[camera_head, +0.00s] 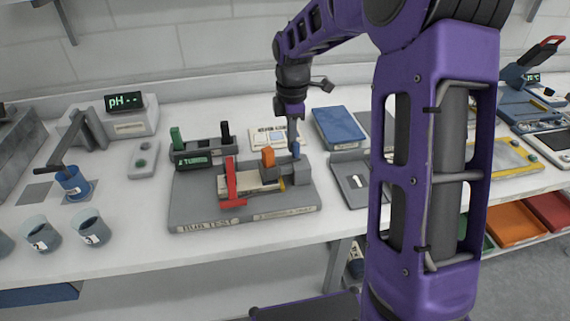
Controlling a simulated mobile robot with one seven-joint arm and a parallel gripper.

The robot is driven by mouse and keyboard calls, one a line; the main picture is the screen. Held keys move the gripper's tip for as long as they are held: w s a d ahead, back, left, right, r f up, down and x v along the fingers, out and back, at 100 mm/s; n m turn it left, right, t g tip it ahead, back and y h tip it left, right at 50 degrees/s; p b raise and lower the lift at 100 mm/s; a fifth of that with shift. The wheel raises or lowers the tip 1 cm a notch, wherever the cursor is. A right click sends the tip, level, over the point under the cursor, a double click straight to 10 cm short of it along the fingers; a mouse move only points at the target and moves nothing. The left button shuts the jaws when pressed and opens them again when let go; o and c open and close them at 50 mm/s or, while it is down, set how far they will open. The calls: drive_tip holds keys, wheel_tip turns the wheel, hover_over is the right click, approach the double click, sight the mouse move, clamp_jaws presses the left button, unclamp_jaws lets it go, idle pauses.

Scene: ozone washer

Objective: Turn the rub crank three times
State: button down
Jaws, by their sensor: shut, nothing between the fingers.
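The rub tester is a grey base (190,205) with a label on its front edge that seems to read "RUB TEST". It carries a red bar (231,182), an orange block (268,157) and a pale strip. A small display (194,159) behind the base seems to read "2 TURNS".
Green (176,138) and black (225,132) upright levers stand behind the tester. A blue book-like box (338,127) and a dark grey plate (352,181) lie to the right. Cups (93,227), a blue beaker (72,182) and a pH meter (124,102) are on the left.

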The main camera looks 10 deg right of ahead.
drive_tip(key=shift+s, duration=0.1)
drive_tip(key=shift+s+d, duration=0.25)
drive_tip(key=shift+s, duration=0.3)
drive_tip(key=shift+w+a, duration=0.3)
drive_tip(key=shift+w, duration=0.65)
wheel_tip(320, 180, up, 9)
idle(0.3)
idle(0.4)
